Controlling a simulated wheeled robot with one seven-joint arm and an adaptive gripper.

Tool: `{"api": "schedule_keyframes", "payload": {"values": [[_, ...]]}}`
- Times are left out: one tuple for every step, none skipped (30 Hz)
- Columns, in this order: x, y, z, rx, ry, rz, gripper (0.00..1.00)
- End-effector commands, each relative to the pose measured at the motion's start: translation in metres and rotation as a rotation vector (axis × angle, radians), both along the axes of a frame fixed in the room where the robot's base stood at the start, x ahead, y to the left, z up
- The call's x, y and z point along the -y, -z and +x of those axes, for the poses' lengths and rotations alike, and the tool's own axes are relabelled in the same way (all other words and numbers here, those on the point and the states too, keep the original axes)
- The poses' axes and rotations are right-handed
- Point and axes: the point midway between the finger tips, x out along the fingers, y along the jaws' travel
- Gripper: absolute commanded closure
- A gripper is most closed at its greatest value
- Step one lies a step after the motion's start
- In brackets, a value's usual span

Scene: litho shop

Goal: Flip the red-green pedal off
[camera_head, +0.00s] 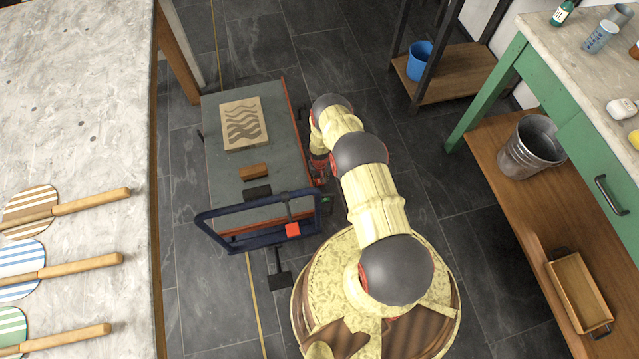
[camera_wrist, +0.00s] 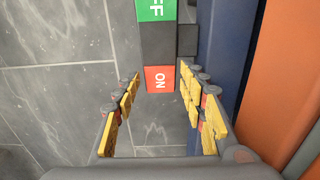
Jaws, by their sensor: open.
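The red-green pedal (camera_wrist: 158,42) shows in the wrist view as a dark rocker. Its green end, lettered "FF" with the rest cut off, is at the top edge. Its red end, marked "ON", is the lower end, near the mouth of my gripper (camera_wrist: 161,84). My gripper is open and empty, with yellow-padded fingers spread to the left and right below the red end. My arm hides most of my gripper there.
The low press bed (camera_head: 222,180) carries a patterned block (camera_head: 241,122) and a small brown block (camera_head: 254,171). The blue frame (camera_head: 225,232) stands at its front. A stone-topped table is at left, a green bench (camera_head: 488,98) at right.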

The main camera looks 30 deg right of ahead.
Motion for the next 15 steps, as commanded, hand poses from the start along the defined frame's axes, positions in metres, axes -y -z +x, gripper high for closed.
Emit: {"api": "schedule_keyframes", "payload": {"values": [[0.0003, 0.0059, 0.0010, 0.002, 0.000, -0.001, 0.58], [0.0004, 0.0076, 0.0012, 0.002, 0.000, -0.001, 0.58], [0.0003, 0.0095, 0.0011, 0.002, 0.000, -0.001, 0.58], [0.0003, 0.0107, 0.0009, 0.001, 0.000, 0.000, 0.58], [0.0002, 0.0115, 0.0008, 0.001, 0.000, 0.000, 0.58], [0.0002, 0.0122, 0.0006, 0.001, 0.000, 0.000, 0.58], [0.0001, 0.0124, 0.0005, 0.001, 0.000, 0.000, 0.58], [0.0001, 0.0125, 0.0005, 0.001, 0.000, 0.000, 0.58], [0.0002, 0.0123, 0.0006, 0.001, 0.000, 0.000, 0.58], [0.0002, 0.0122, 0.0006, 0.001, 0.000, 0.000, 0.58], [0.0002, 0.0120, 0.0007, 0.001, 0.000, 0.000, 0.58], [0.0002, 0.0120, 0.0007, 0.001, 0.000, 0.000, 0.58], [0.0002, 0.0119, 0.0007, 0.001, 0.000, 0.000, 0.58], [0.0002, 0.0119, 0.0007, 0.001, 0.000, 0.000, 0.58], [0.0002, 0.0119, 0.0007, 0.001, 0.000, 0.000, 0.61]]}}
